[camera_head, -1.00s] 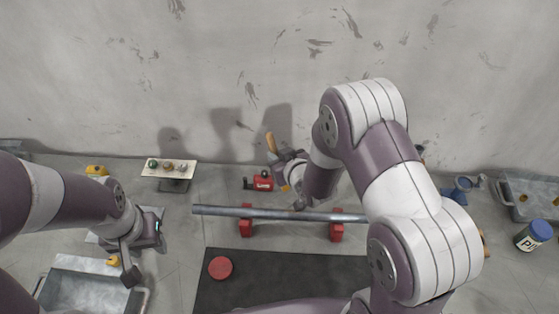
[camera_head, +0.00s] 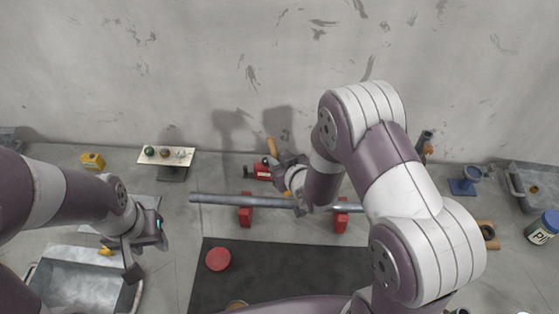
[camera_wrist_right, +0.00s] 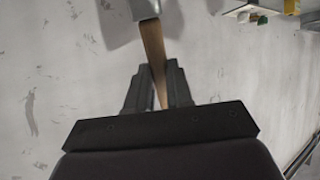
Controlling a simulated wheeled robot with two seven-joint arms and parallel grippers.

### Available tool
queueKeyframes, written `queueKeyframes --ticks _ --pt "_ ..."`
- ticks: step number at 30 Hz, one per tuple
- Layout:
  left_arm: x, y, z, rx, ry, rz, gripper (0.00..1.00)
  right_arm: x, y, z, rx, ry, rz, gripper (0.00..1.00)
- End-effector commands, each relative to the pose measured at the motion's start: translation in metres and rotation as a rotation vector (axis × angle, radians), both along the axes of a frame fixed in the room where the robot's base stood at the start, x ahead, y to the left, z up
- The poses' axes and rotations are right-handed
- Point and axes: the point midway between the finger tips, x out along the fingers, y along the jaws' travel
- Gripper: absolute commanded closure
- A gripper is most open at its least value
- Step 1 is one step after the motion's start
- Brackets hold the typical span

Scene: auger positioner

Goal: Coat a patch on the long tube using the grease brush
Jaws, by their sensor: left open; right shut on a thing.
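The long grey tube (camera_head: 235,200) lies level across two red supports (camera_head: 245,216). My right gripper (camera_head: 284,166) is behind the tube, shut on the grease brush, whose wooden handle (camera_head: 271,147) sticks up above it. In the right wrist view the handle (camera_wrist_right: 154,50) runs between the fingers (camera_wrist_right: 158,85). My left gripper (camera_head: 143,257) is open and empty, left of the tube.
A red box (camera_head: 262,172) stands behind the tube. A dark mat (camera_head: 290,262) with a red disc (camera_head: 218,259) lies in front. A metal tray (camera_head: 85,285) is at front left, a small stand (camera_head: 165,157) at back left, and a blue-lidded jar (camera_head: 543,227) at far right.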

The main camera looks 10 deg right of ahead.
Motion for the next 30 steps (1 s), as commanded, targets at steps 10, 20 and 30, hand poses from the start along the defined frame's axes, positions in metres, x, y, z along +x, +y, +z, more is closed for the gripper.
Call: queueKeyframes --ticks 10,20,30 --pt "0.000 0.000 -0.005 0.000 0.000 0.000 0.57 -0.001 0.000 -0.005 0.000 0.000 0.000 1.00" --pt "0.000 0.000 -0.011 0.000 0.000 0.000 0.57 -0.003 0.001 -0.012 0.000 0.000 0.000 1.00" --pt "0.000 0.000 -0.012 0.000 0.000 0.000 0.57 -0.005 -0.007 -0.014 0.000 0.001 -0.004 1.00"
